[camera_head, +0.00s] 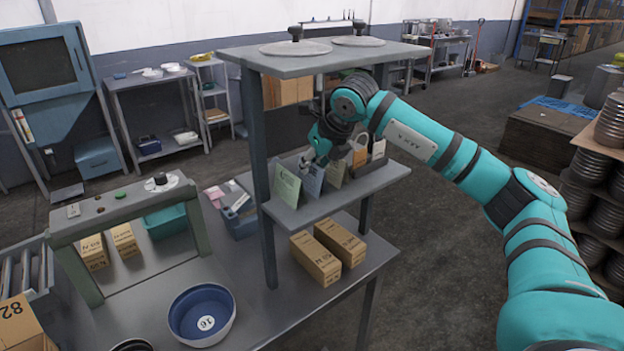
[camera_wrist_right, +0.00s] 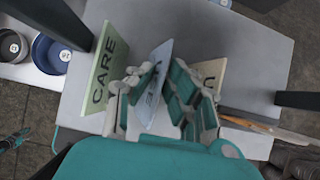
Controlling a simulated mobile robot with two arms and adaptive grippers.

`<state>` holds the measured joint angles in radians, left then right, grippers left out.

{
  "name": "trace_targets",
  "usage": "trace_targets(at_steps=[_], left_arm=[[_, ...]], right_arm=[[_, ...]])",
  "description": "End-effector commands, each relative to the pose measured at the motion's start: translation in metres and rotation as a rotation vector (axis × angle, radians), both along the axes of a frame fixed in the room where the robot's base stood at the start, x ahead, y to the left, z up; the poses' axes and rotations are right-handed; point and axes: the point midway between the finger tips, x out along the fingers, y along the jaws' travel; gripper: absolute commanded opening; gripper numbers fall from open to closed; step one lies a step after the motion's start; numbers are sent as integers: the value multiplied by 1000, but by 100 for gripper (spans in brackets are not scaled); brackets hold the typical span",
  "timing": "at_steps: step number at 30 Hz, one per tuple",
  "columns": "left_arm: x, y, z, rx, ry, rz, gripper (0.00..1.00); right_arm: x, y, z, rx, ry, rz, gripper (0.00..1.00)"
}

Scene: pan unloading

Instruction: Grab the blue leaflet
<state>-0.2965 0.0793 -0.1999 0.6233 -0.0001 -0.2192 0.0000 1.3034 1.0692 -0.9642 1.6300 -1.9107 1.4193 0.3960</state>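The blue leaflet (camera_head: 312,182) stands on the middle shelf between a green leaflet (camera_head: 286,186) and a beige leaflet (camera_head: 337,173). My right gripper (camera_head: 309,160) reaches down over it from behind. In the right wrist view the blue leaflet (camera_wrist_right: 155,78) stands tilted between the two spread fingers of my right gripper (camera_wrist_right: 161,88). The left finger lies close to the leaflet, and a gap shows on the right finger's side. Whether the left finger touches it I cannot tell.
The green leaflet marked CARE (camera_wrist_right: 106,68) stands just left of the fingers. The beige leaflet (camera_wrist_right: 211,73) is close on the right. Cardboard boxes (camera_head: 315,258) stand below.

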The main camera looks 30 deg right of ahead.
Motion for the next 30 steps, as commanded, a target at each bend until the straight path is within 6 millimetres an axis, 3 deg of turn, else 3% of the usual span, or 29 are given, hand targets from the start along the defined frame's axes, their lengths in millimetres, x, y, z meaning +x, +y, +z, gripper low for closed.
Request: trace_targets(at_steps=[14,20,30], left_arm=[[-5,1,-2,1,9,0,29],[-6,1,-16,1,9,0,29],[-6,1,-47,1,9,0,29]], right_arm=[[0,0,-1,0,2,0,0],[1,1,2,2,-2,1,0],[-63,-6,0,-4,-1,-1,0]])
